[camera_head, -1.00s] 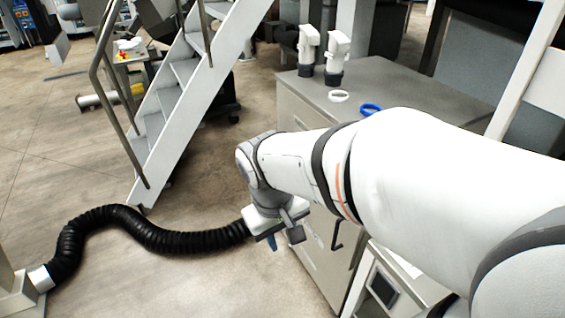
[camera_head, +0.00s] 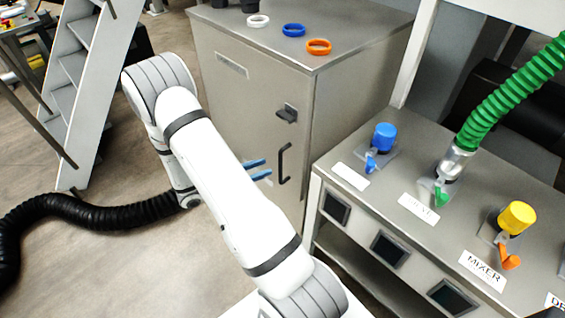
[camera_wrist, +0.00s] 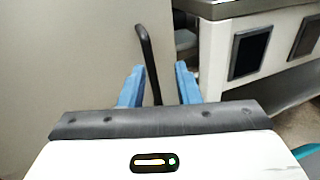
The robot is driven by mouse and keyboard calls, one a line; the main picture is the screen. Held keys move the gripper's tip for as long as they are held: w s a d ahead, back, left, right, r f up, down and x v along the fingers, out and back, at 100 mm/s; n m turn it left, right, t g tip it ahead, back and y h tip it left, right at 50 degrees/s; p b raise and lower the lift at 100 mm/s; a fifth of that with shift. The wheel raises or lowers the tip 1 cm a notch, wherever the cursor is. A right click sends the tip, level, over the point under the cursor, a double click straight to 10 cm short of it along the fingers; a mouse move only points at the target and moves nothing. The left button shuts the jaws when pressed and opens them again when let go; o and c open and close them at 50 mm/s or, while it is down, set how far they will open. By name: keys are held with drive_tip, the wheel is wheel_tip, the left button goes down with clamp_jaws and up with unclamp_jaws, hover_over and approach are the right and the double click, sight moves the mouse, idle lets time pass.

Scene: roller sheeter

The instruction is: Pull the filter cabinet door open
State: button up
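The filter cabinet (camera_head: 235,105) is a grey metal cabinet, and its front door appears closed. A black vertical bar handle (camera_head: 284,165) is on the right side of the door. A dark latch (camera_head: 287,114) sits above it. My gripper (camera_head: 268,167) has blue fingers pointing right at the handle, with its tips just left of it in the head view. In the wrist view, my gripper (camera_wrist: 159,76) is open, with the handle (camera_wrist: 148,55) showing between the spread fingers. Neither finger clearly touches it. My arm hides the lower left of the door.
A workbench (camera_head: 330,170) with blue (camera_head: 384,136) and yellow (camera_head: 516,217) caps and a green hose (camera_head: 510,95) stands close right of the cabinet. Rings, including an orange one (camera_head: 318,46), lie on the cabinet. A black hose (camera_head: 90,212) and stairs (camera_head: 75,100) are left.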

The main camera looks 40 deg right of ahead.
sight(280, 162)
drive_tip(key=shift+n+t+h, duration=0.4)
drive_tip(key=shift+n+t, duration=0.3)
drive_tip(key=shift+n, duration=0.1)
drive_tip(key=d+f, duration=0.1)
drive_tip(key=d, duration=0.1)
drive_tip(key=d+f, duration=0.1)
drive_tip(key=d, duration=0.5)
drive_tip(key=shift+f, duration=0.4)
drive_tip(key=shift+c, duration=0.5)
clamp_jaws()
drive_tip(key=shift+w, duration=0.1)
